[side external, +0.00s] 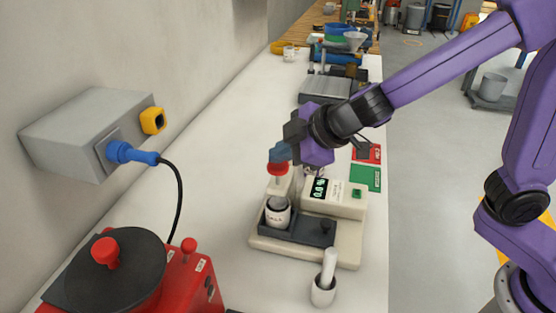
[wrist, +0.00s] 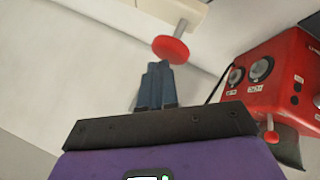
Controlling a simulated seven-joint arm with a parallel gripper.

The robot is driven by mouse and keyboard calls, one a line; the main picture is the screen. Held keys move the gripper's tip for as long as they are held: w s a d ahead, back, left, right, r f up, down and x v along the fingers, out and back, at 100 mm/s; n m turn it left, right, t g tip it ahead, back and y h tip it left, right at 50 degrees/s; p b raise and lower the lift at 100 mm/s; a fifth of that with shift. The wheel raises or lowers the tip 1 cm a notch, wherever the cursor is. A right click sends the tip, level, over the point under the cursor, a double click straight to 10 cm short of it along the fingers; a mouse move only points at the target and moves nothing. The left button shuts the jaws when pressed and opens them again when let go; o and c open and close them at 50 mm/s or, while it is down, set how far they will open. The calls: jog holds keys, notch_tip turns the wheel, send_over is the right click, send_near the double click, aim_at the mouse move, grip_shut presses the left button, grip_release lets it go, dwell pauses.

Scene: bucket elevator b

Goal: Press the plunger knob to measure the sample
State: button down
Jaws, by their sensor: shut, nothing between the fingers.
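The red plunger knob (side external: 278,168) tops a thin light rod on the beige measuring device (side external: 344,255). A small cup (side external: 278,212) with dark contents stands in the device's dark tray below the knob. The small display (side external: 320,188) shows a reading that looks like 0.0 %. My gripper (side external: 279,152) is shut and empty, its blue fingertips just above the knob in the side view. In the wrist view the shut fingers (wrist: 158,70) point at the red knob (wrist: 171,49) and overlap its near edge closely. I cannot tell whether they touch it.
A mortar with a white pestle (side external: 324,288) stands in front of the device. A red machine (side external: 150,285) with a dark lid is at the lower left. A grey wall box (side external: 85,130) holds a blue plug with a black cable. Red and green cards (side external: 365,177) lie behind the device.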

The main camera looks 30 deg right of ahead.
jog(key=shift+f, duration=1.05)
dwell(0.9)
jog(key=shift+r, duration=2)
jog(key=shift+r, duration=2.5)
jog(key=shift+d, duration=0.1)
jog(key=s+d+f+m+g+h, duration=0.1)
jog(key=s+d+f+g, duration=0.3)
jog(key=s+d, duration=0.7)
jog(key=s+d+f+g+h, duration=0.2)
jog(key=s+d+f+g, duration=0.2)
jog(key=s+d+f, duration=0.3)
jog(key=s+d, duration=0.4)
jog(key=s, duration=0.4)
jog(key=shift+d+f+m+h, duration=0.2)
jog(key=shift+f+m+h, duration=0.1)
jog(key=shift+f+m, duration=0.1)
